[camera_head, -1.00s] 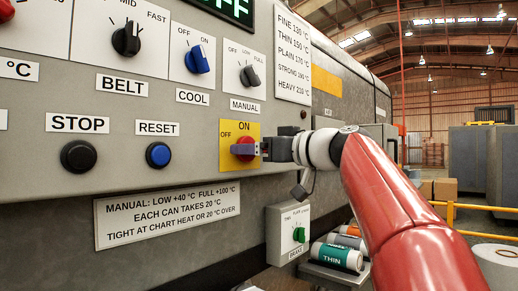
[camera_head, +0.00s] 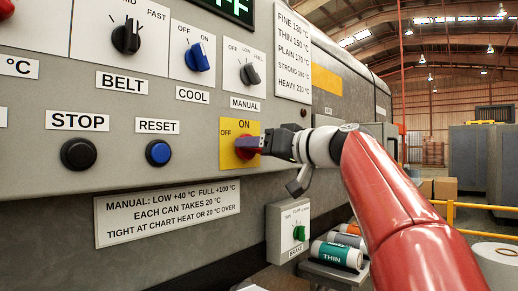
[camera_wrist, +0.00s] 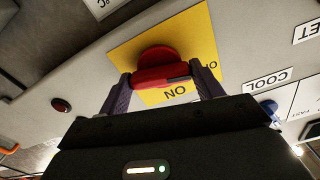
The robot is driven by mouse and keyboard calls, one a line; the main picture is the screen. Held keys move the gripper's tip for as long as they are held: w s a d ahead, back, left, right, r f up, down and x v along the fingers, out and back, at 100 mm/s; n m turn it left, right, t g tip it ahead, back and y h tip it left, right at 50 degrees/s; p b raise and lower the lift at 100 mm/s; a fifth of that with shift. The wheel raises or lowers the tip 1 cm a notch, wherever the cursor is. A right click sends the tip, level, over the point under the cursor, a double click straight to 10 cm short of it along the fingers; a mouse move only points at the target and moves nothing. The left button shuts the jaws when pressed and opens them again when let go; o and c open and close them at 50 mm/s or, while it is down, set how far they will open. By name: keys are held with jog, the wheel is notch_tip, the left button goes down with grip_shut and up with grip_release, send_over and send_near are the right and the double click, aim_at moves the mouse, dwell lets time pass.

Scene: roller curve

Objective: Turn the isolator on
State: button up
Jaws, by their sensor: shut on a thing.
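The isolator is a red rotary knob (camera_head: 241,153) on a yellow plate (camera_head: 228,131) marked ON at the top and OFF at the left. My gripper (camera_head: 250,145) is shut on the knob, and its near finger covers most of it in the head view. In the wrist view my gripper (camera_wrist: 161,77) has one finger at each end of the red knob's bar (camera_wrist: 158,76). The yellow plate (camera_wrist: 190,38) lies behind, with the ON mark upside down there. Which mark the knob points at is hard to tell.
STOP (camera_head: 78,154) and RESET (camera_head: 158,153) buttons are left of the isolator. BELT (camera_head: 126,37), COOL (camera_head: 197,57) and MANUAL (camera_head: 250,74) knobs are above. A BRAKE box (camera_head: 288,231) and cans (camera_head: 337,255) are below. Open floor lies to the right.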

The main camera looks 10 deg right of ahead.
jog(key=shift+m+p, duration=0.9)
jog(key=shift+m, duration=6.8)
jog(key=o, duration=1)
jog(key=b+v, duration=0.1)
jog(key=v, duration=0.7)
jog(key=shift+w, duration=0.1)
